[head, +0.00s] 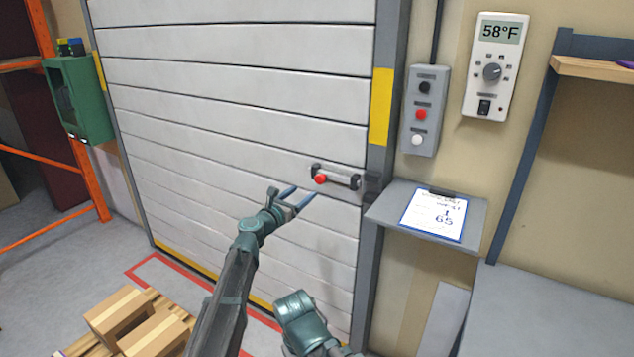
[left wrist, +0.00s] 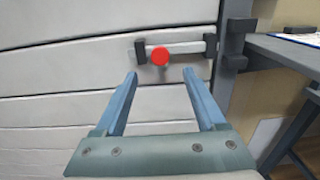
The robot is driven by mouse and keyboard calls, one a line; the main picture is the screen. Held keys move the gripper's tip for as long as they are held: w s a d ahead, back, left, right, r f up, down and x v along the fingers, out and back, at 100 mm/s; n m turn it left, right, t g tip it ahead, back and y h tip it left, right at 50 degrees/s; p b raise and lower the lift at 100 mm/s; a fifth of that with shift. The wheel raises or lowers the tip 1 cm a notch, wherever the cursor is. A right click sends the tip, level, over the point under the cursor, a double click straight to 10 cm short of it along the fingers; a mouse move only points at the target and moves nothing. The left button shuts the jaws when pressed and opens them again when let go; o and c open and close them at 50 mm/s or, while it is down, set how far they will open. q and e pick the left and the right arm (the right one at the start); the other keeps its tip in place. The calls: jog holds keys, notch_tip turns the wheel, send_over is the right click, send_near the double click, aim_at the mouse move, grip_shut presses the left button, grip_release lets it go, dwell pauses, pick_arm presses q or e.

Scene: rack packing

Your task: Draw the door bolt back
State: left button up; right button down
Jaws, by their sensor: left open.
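The door bolt (head: 342,179) is a light metal bar in dark brackets on the white slatted door (head: 225,85), near its right edge. A red knob (head: 320,179) sits at the bar's left part. In the left wrist view the bolt (left wrist: 190,48) lies across the top, its right end near the dark keeper on the door frame; the red knob (left wrist: 160,56) shows ahead between the fingers. My left gripper (head: 298,199) is open and empty, just left of and below the knob, apart from it. My right arm shows at the bottom, but its fingertips do not show.
A grey shelf (head: 474,215) with a clipboard (head: 433,214) juts out right of the door. A button box (head: 425,110) and a thermostat (head: 496,66) hang above it. Cartons (head: 120,314) on a pallet stand at lower left. An orange rack is at far left.

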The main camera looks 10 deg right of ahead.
aim_at(318, 180)
pick_arm(q)
jog(key=x, duration=1)
jog(key=shift+s, duration=0.1)
grip_shut()
dwell(0.8)
